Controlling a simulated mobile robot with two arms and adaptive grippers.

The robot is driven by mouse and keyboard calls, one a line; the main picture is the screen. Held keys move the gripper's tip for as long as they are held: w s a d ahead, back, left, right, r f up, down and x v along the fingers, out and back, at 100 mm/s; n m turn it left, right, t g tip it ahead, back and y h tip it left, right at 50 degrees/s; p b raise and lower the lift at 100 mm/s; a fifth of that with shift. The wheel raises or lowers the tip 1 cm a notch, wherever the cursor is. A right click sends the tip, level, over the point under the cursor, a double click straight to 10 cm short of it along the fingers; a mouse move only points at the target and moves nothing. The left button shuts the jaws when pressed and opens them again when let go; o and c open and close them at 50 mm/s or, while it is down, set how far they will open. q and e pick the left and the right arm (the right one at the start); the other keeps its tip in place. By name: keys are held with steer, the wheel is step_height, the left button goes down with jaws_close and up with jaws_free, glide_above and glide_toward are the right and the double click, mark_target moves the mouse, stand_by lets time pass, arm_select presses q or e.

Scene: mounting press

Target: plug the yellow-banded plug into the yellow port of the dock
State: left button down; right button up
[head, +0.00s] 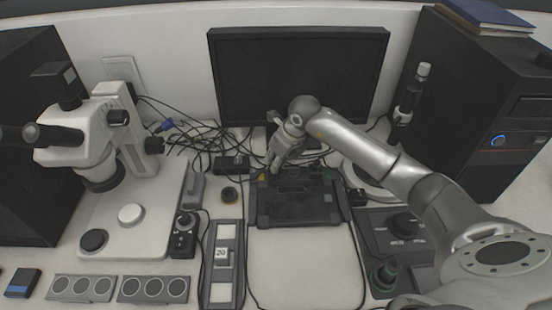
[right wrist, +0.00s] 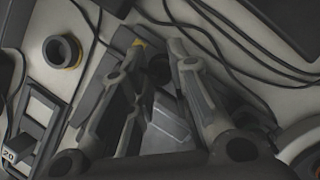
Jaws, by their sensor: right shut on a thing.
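The black dock (head: 297,212) lies at the middle of the bench, in front of the monitor. A small yellow mark (head: 262,178) shows at its back left corner; a yellow patch (right wrist: 137,42) also shows by the fingertips in the right wrist view. My right gripper (head: 273,168) points down at that corner, just right of the mark. It is shut on a dark plug-like piece (right wrist: 158,68), mostly hidden between the fingers. I cannot see a band on it, or whether it sits in a port. My left gripper is not in view.
A black hollow cylinder with a yellow ring (head: 230,195) stands left of the dock. Loose black cables (head: 205,150) tangle behind it. A microscope (head: 105,130) stands at left, a monitor (head: 300,75) behind, and a dark control panel (head: 405,228) at right. The bench before the dock is clear.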

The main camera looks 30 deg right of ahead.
steer(key=shift+f+b, duration=0.45)
steer(key=shift+f, duration=0.15)
stand_by(0.4)
steer(key=o, duration=1.5)
steer(key=shift+r+p, duration=2.3)
steer(key=shift+r, duration=1.55)
steer(key=shift+f, duration=0.15)
